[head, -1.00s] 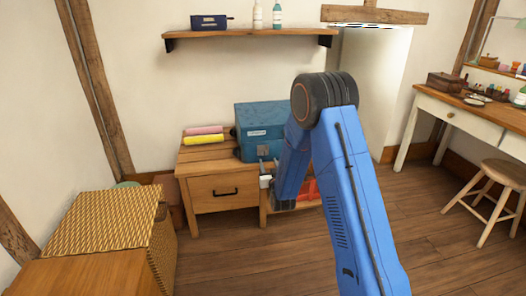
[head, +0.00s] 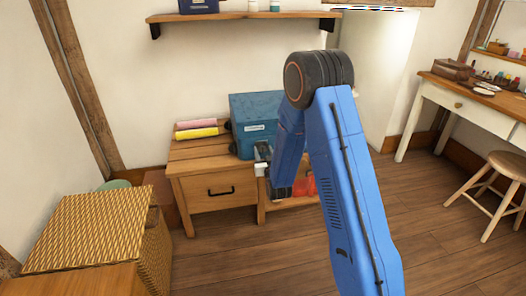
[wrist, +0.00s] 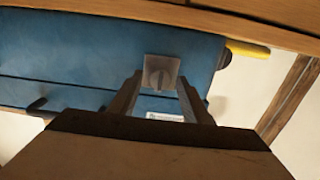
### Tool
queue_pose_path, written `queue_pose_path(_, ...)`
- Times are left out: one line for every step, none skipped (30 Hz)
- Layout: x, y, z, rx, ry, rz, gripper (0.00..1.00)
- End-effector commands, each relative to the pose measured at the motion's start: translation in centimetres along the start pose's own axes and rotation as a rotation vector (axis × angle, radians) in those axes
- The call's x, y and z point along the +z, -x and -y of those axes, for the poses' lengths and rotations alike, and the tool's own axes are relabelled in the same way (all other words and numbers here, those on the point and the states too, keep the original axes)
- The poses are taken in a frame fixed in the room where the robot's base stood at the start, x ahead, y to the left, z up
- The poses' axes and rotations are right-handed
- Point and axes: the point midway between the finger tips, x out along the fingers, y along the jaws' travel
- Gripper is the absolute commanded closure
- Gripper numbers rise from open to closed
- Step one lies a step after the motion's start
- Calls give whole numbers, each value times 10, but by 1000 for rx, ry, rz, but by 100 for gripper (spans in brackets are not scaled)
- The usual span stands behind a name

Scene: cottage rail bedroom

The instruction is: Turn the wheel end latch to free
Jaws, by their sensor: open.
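A blue case (head: 243,110) sits on the wooden bedside cabinet (head: 182,168) in the head view. The case (wrist: 60,50) fills much of the upper wrist view, where the cabinet's edge runs along the top. A latch (wrist: 161,73), a small grey square plate with a round piece and a narrow upright bar, is on the case's front. My gripper (wrist: 160,84) is open, with one finger on each side of the latch in the picture; I cannot tell whether they touch it. In the head view my gripper (head: 263,158) is at the case's front, small and partly hidden by my arm.
Pink (head: 196,123) and yellow (head: 196,133) rolls lie left of the case. A red thing (head: 303,187) shows partly behind my arm, low in the cabinet. A wicker basket (head: 85,228) stands at the left, a stool (head: 497,180) at the right. A shelf (head: 235,16) hangs above.

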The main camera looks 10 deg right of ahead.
Motion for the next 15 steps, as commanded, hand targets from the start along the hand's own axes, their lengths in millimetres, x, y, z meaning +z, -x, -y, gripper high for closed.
queue_pose_path(0, 0, 0, 0, 0, 0, 56)
queue_pose_path(0, 0, 0, 0, 0, 0, 56)
queue_pose_path(0, 0, 0, 0, 0, 0, 56)
queue_pose_path(0, 0, 0, 0, 0, 0, 63)
queue_pose_path(0, 0, 0, 0, 0, 0, 70)
queue_pose_path(0, 0, 0, 0, 0, 0, 80)
queue_pose_path(0, 0, 0, 0, 0, 0, 87)
queue_pose_path(0, 0, 0, 0, 0, 0, 94)
queue_pose_path(0, 0, 0, 0, 0, 0, 96)
queue_pose_path(0, 0, 0, 0, 0, 0, 96)
queue_pose_path(0, 0, 0, 0, 0, 0, 96)
queue_pose_path(0, 0, 0, 0, 1, 0, 96)
queue_pose_path(0, 0, 0, 0, 3, 0, 96)
queue_pose_path(0, 0, 0, 0, 5, 0, 96)
queue_pose_path(0, 0, 0, 0, 10, 0, 96)
